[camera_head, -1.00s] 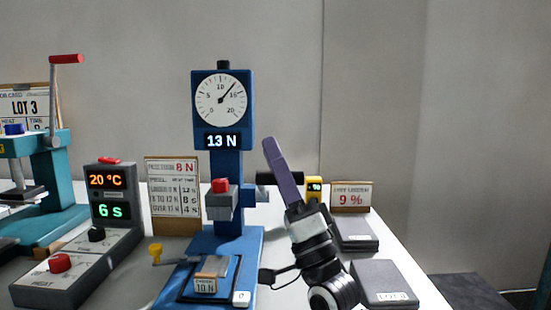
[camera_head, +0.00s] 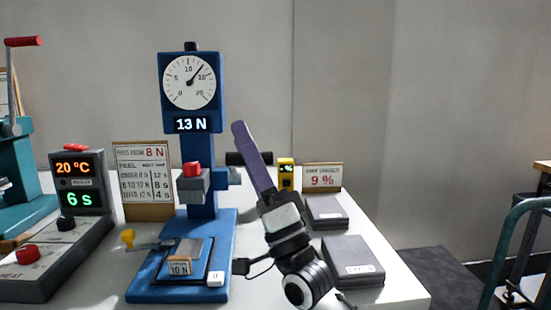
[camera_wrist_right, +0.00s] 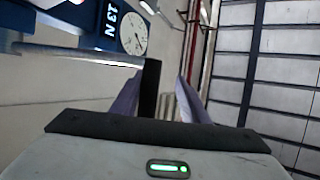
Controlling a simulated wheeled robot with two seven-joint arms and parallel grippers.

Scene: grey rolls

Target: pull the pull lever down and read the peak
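The blue peel tester (camera_head: 197,150) stands on the table with a round dial (camera_head: 189,82) and a display (camera_head: 190,125) reading 13 N. The dial needle points up and right, past 10. The black grip of the pull lever (camera_head: 236,158) sticks out on the tester's right side. My right gripper (camera_head: 241,132) is raised at this grip, its purple finger crossing in front. In the right wrist view the black grip (camera_wrist_right: 150,88) stands between the purple fingers, close to the left one, with a gap to the right one. My left gripper is out of view.
Left are a grey heat box (camera_head: 78,200) showing 20 °C and 6 s, a peel card (camera_head: 144,172) and a teal press (camera_head: 20,180). Right are a small yellow device (camera_head: 286,172), a 9 % card (camera_head: 322,177) and dark flat boxes (camera_head: 352,262).

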